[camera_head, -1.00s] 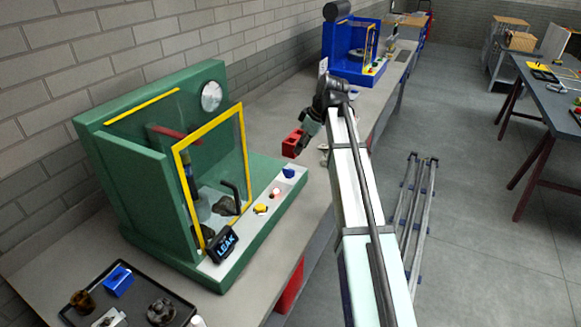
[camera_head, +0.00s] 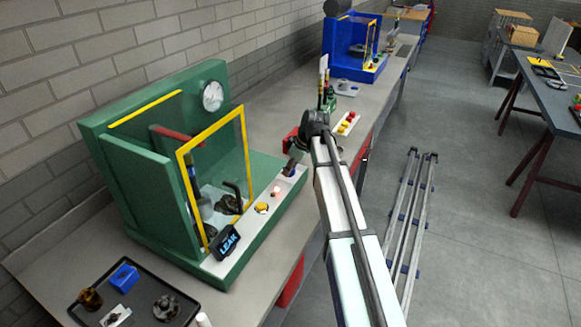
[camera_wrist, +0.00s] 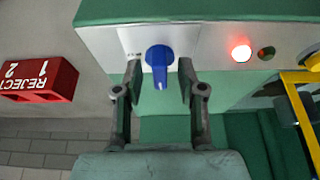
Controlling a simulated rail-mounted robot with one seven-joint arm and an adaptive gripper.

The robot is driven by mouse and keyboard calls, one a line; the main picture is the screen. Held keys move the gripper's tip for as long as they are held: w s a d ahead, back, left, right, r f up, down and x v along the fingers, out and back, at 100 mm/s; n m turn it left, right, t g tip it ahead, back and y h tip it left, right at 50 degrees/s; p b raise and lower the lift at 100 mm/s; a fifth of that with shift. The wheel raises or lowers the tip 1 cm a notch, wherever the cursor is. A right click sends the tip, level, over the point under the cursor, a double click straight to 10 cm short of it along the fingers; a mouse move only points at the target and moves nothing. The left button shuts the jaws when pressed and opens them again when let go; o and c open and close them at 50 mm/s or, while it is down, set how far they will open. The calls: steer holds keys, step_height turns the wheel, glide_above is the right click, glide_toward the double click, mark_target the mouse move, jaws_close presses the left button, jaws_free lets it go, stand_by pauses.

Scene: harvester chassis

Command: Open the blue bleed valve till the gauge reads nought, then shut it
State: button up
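The blue bleed valve (camera_wrist: 159,56) is a knob with a downward-pointing handle on a white plate. It sits between the two fingers of my gripper (camera_wrist: 159,78) in the wrist view, with gaps on both sides. In the head view my gripper (camera_head: 293,163) is at the far end of the green rig's front ledge, over the blue valve (camera_head: 289,171), which is partly hidden. The round white gauge (camera_head: 212,95) is on the rig's back wall. Its needle is too small to read.
The green rig (camera_head: 150,245) has a yellow-framed screen (camera_head: 182,205), a yellow button (camera_head: 262,208), a lit red lamp (camera_wrist: 239,51) and a display (camera_head: 228,242) reading LEAK. A red REJECT box (camera_wrist: 40,80) stands beside the rig. A black tray (camera_head: 186,288) holds parts.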

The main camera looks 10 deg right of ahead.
jaws_close()
